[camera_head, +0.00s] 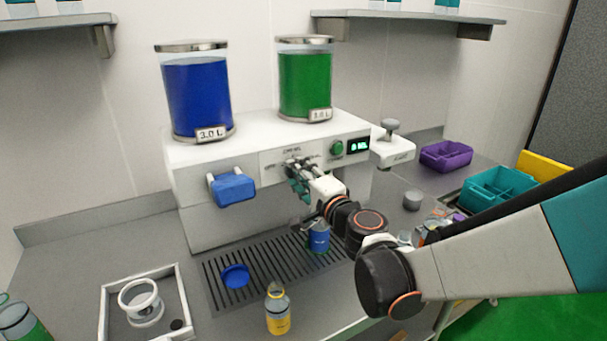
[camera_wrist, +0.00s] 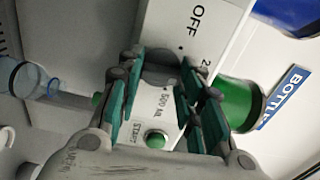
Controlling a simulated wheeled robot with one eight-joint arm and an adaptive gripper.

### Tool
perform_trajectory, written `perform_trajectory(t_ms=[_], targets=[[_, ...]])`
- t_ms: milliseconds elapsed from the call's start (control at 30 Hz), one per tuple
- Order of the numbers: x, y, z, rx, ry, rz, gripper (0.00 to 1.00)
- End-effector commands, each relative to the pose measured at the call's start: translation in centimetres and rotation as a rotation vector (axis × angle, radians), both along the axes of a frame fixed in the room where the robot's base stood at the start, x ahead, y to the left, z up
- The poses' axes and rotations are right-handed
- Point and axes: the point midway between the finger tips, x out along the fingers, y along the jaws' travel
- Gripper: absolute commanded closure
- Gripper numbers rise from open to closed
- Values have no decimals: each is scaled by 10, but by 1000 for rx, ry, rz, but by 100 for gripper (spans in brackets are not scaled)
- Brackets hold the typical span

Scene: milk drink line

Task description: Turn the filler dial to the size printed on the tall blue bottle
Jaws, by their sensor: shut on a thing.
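The white filler machine (camera_head: 215,160) has a front panel with a dial, mostly hidden by my gripper (camera_head: 298,175) in the head view. In the wrist view my gripper (camera_wrist: 160,85) is shut on the dark grey dial (camera_wrist: 160,64), its green-padded fingers on either side. Labels reading OFF, a partly hidden one starting with 2, and 500 ML surround the dial. A blue bottle (camera_head: 319,238) stands on the drip grate beneath my gripper, its top partly covered. I cannot read a size on it.
A green button (camera_head: 337,148) and a small display (camera_head: 358,146) sit right of the dial. A blue tank (camera_head: 197,95) and a green tank (camera_head: 305,85) stand on top. A yellow bottle (camera_head: 278,312) and a blue cap (camera_head: 235,276) are in front.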

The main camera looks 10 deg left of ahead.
Motion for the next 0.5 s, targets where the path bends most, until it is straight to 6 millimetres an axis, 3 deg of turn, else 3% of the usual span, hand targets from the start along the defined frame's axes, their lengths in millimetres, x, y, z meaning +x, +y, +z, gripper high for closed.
perform_trajectory(t_ms=[500], targets=[[-1,-1,-2,405,274,-2,90]])
